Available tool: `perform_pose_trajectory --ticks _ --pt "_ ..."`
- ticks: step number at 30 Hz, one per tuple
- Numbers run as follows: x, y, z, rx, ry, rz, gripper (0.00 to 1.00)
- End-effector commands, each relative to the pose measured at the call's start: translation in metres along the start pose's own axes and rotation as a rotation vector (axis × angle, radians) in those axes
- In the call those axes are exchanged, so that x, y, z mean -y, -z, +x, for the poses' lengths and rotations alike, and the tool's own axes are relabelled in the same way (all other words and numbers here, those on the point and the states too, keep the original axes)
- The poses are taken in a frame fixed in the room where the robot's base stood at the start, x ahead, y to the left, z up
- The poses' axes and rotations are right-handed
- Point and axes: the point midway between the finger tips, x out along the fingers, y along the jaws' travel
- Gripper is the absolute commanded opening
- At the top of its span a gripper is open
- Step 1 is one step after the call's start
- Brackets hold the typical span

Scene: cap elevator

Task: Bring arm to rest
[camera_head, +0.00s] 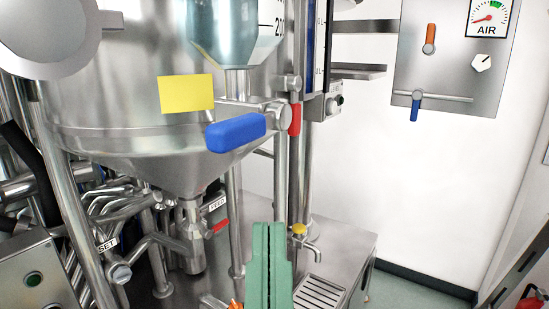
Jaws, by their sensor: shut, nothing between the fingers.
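My gripper (269,232) shows at the bottom middle of the head view, as green fingers pointing up and away. The two fingers lie side by side with a dark seam between them. It is shut and holds nothing. It is in front of the steel machine and its steel bench, apart from the blue-handled valve above it. The rest of my arm is below the picture edge or hidden.
A steel tank (120,110) with pipes fills the left. A blue handle (236,132) and a red handle (295,118) stick out above my gripper. A drain grate (318,293) and a yellow-topped tap (299,229) are right of it. An AIR panel (450,60) hangs on the white wall.

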Motion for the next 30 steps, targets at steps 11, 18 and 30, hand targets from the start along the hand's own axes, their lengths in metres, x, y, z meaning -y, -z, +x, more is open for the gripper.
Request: perform_pose_trajectory --ticks 11,18,30 --pt "0.001 0.147 0.113 0.013 -0.004 -0.003 0.0" --pt "0.002 0.209 0.157 0.015 -0.002 0.002 0.0" --pt "0.002 0.212 0.159 0.015 -0.002 0.003 0.0"
